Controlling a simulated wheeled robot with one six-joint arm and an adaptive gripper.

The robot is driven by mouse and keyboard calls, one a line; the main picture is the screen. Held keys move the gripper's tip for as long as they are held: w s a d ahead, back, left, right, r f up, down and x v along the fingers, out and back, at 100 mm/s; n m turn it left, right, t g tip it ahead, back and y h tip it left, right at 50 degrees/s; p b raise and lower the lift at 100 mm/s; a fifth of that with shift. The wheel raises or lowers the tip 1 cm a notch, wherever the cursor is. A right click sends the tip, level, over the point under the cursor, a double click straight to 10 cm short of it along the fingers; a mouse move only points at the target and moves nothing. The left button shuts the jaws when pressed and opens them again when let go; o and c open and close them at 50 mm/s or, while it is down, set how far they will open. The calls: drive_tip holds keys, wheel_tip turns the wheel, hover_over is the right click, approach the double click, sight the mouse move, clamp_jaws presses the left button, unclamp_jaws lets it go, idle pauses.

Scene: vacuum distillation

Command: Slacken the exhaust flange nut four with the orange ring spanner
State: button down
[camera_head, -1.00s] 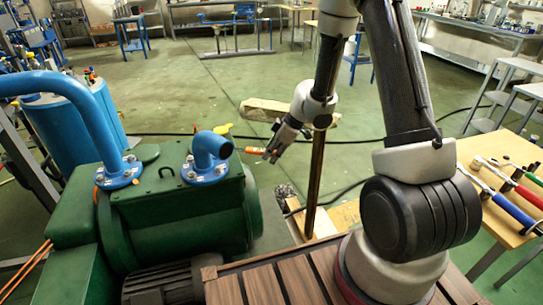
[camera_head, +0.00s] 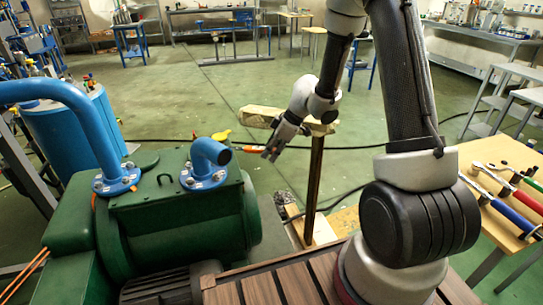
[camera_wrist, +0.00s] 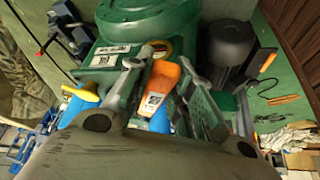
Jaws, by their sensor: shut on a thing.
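My gripper (camera_head: 270,152) is shut on the orange ring spanner (camera_head: 250,149), right of and above the green pump. In the wrist view its orange handle (camera_wrist: 165,76) shows between my two fingers (camera_wrist: 163,88); I cannot make out the ring end. The pump (camera_head: 180,222) carries a short blue elbow (camera_head: 212,153) on a bolted flange (camera_head: 203,178), and a tall blue pipe (camera_head: 75,95) on another flange (camera_head: 117,181). The spanner is apart from both flanges. The nuts are too small to tell number four.
A wooden table (camera_head: 500,220) at right bears several spanners with coloured handles. A blue tank (camera_head: 70,130) stands behind the pump. Slatted decking (camera_head: 290,285) lies in front.

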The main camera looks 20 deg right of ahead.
drive_tip(key=shift+r, duration=2.75)
